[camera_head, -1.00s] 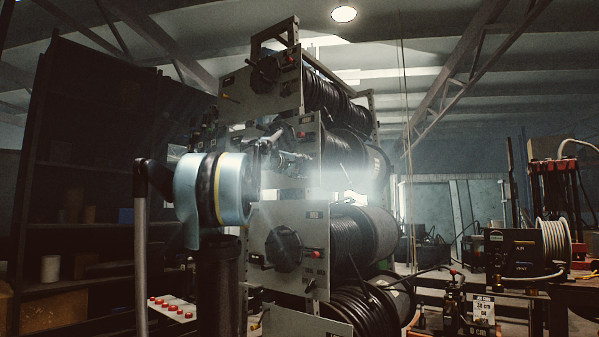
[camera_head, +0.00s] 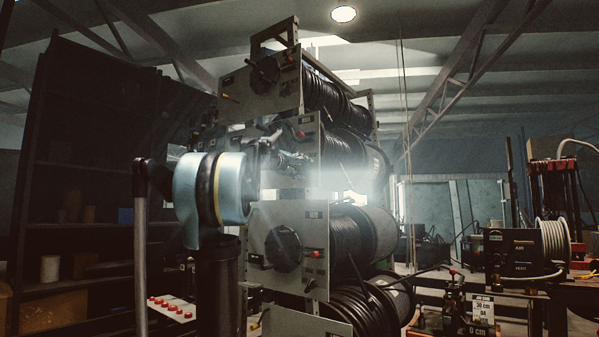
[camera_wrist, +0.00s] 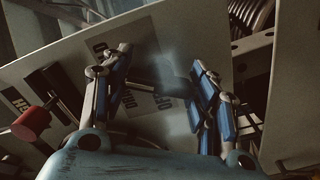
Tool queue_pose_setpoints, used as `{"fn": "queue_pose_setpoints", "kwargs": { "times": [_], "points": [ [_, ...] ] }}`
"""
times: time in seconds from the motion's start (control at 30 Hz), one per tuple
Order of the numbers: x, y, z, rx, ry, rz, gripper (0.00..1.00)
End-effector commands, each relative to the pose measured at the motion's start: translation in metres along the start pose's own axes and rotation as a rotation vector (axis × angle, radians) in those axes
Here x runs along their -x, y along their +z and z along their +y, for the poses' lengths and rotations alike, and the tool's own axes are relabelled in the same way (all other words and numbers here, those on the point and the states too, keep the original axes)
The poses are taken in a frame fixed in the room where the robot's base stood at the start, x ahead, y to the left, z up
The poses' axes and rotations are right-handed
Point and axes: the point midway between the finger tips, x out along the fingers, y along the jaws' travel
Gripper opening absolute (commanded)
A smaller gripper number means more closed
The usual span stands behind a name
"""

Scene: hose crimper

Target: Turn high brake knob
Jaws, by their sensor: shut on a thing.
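The exact contact is unclear. In the head view my gripper (camera_head: 297,160) is at the middle-height reel panel (camera_head: 306,128), and the knob there cannot be made out.
A red-ended handle (camera_wrist: 30,122) sticks out left of my gripper beside a partly hidden label. Reel panels stand above (camera_head: 240,95) and below (camera_head: 315,220), with black hose reels (camera_head: 345,235) behind. A bench with a crimping machine (camera_head: 515,255) is at the right.

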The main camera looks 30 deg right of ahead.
Motion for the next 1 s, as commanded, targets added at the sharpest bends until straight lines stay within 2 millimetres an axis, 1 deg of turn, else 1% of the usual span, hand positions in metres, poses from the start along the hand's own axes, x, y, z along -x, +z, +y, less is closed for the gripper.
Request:
{"fn": "queue_pose_setpoints", "kwargs": {
  "times": [0.03,0.07,0.1,0.43,0.57,0.67,0.77,1.0],
  "points": [
    [0.000,0.000,-0.002,-0.004,-0.003,0.001,0.59],
    [0.000,0.000,-0.002,-0.003,-0.003,0.001,0.66],
    [0.000,0.000,-0.002,-0.003,-0.003,0.001,0.75],
    [0.000,0.000,-0.001,-0.001,-0.001,0.001,0.75],
    [0.005,0.000,0.000,0.000,-0.001,0.001,0.75],
    [0.016,-0.001,-0.001,0.000,-0.001,0.002,0.75],
    [0.033,-0.001,-0.001,0.000,-0.002,0.003,0.75],
    [0.080,-0.002,-0.002,0.000,-0.003,0.004,0.75]
  ]
}}
